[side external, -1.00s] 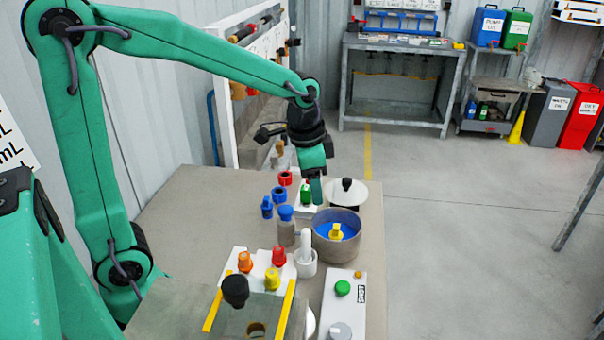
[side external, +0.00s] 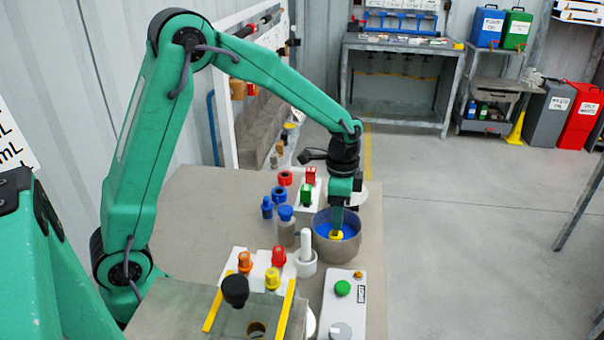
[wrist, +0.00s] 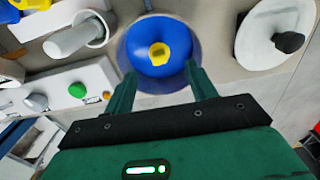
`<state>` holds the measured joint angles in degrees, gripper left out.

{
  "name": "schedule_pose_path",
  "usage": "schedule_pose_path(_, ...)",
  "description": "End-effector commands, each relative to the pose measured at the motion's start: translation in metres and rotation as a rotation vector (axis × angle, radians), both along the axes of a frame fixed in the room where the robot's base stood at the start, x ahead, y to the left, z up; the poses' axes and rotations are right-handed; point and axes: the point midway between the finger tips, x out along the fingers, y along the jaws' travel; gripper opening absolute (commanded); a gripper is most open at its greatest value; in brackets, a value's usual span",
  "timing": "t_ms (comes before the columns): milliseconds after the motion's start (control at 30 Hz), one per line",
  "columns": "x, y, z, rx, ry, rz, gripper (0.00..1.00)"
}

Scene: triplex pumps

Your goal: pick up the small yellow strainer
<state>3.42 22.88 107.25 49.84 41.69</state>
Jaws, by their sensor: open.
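The small yellow strainer (side external: 336,236) is inside a grey pot (side external: 336,252) with blue contents. In the wrist view the strainer (wrist: 159,53) sits near the middle of the blue round surface (wrist: 150,35), just ahead of my fingers. My gripper (side external: 337,228) reaches down into the pot from above, its tips close to the strainer and partly hiding it. In the wrist view my gripper (wrist: 158,80) is open, with one finger on each side of the pot's near part and nothing between them. I cannot tell whether a finger touches the strainer.
A white mortar with pestle (side external: 306,260) stands left of the pot. A white box with a green button (side external: 343,288) is in front. A white lid with black knob (wrist: 290,42) lies beside the pot. Several coloured caps and a blue-topped bottle (side external: 286,213) stand to the left.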

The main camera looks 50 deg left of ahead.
Motion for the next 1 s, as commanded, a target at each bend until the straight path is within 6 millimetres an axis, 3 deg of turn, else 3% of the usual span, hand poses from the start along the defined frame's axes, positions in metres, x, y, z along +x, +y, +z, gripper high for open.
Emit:
schedule_pose_path(300, -0.001, 0.0, -0.023, 0.0, 0.001, 0.002, 0.56)
schedule_pose_path(633, -0.001, 0.001, -0.031, 0.0, 0.003, 0.002, 0.56)
schedule_pose_path(1000, -0.002, 0.002, -0.07, 0.0, 0.003, 0.002, 0.56)
